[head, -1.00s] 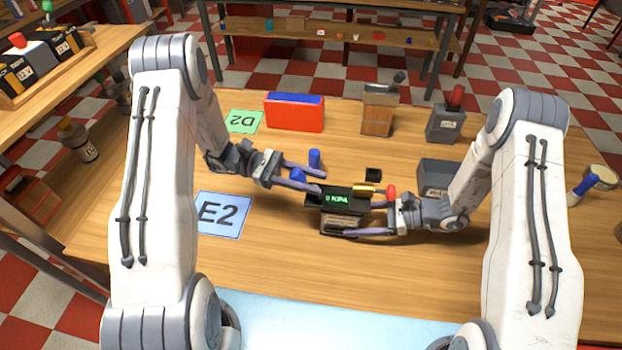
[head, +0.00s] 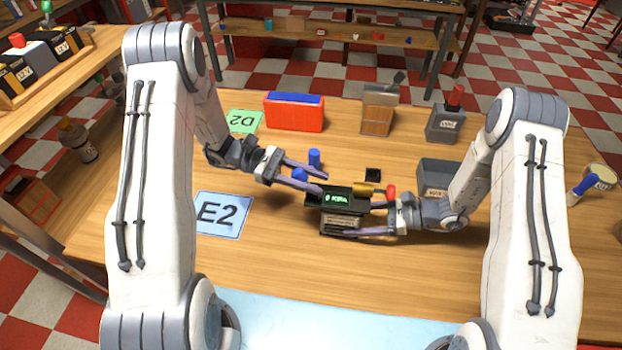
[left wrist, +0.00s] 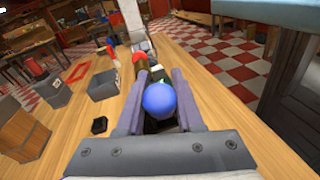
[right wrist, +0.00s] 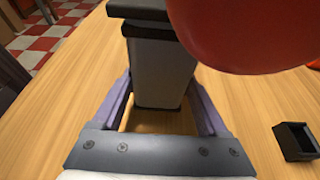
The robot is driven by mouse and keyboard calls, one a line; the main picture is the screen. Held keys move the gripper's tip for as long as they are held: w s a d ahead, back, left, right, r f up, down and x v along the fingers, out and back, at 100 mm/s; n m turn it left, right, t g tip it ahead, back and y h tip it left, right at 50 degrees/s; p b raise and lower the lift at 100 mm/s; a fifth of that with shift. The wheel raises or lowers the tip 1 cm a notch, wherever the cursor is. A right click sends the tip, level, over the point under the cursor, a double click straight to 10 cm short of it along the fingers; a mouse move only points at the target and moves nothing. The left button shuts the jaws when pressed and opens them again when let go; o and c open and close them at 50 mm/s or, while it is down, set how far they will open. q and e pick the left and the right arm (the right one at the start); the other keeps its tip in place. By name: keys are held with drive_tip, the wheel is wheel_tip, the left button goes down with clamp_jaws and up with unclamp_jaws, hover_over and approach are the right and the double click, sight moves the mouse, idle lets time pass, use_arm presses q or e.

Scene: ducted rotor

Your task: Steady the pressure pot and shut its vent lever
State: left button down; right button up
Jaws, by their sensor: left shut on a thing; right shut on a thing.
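The pressure pot (head: 342,222) is a small dark box with a lit green display, at mid-table in the head view. A brass part and a red knob (head: 391,191) sit at its right end. The red knob looms large in the right wrist view (right wrist: 245,30). My right gripper (head: 370,218) is shut on the pot's body, which stands between its fingers in the right wrist view (right wrist: 160,75). My left gripper (head: 324,184) is shut at the pot's left end, apparently on the vent lever. A blue knob (left wrist: 160,101) shows between its fingers; the grip point is hidden.
A small black tray (head: 373,175) lies close behind. The E2 card (head: 219,214) lies left; the front table is clear.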

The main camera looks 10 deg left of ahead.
use_arm(q)
drive_tip(key=y, duration=0.1)
drive_tip(key=d+y, duration=0.1)
drive_tip(key=y, duration=0.2)
drive_tip(key=shift+d+f+n+y, duration=0.15)
drive_tip(key=shift+d+n+y, duration=0.15)
drive_tip(key=shift+d, duration=0.1)
drive_tip(key=shift+d+f+t+y, duration=0.15)
drive_tip(key=shift+d+y, duration=0.1)
drive_tip(key=shift+y, duration=0.45)
drive_tip(key=shift+d+f+t+y, duration=0.15)
drive_tip(key=shift+d+y, duration=0.05)
drive_tip(key=shift+y, duration=0.5)
drive_tip(key=c, duration=0.5)
unclamp_jaws()
drive_tip(key=shift+c, duration=0.2)
drive_tip(key=shift+n, duration=0.3)
drive_tip(key=v, duration=1.2)
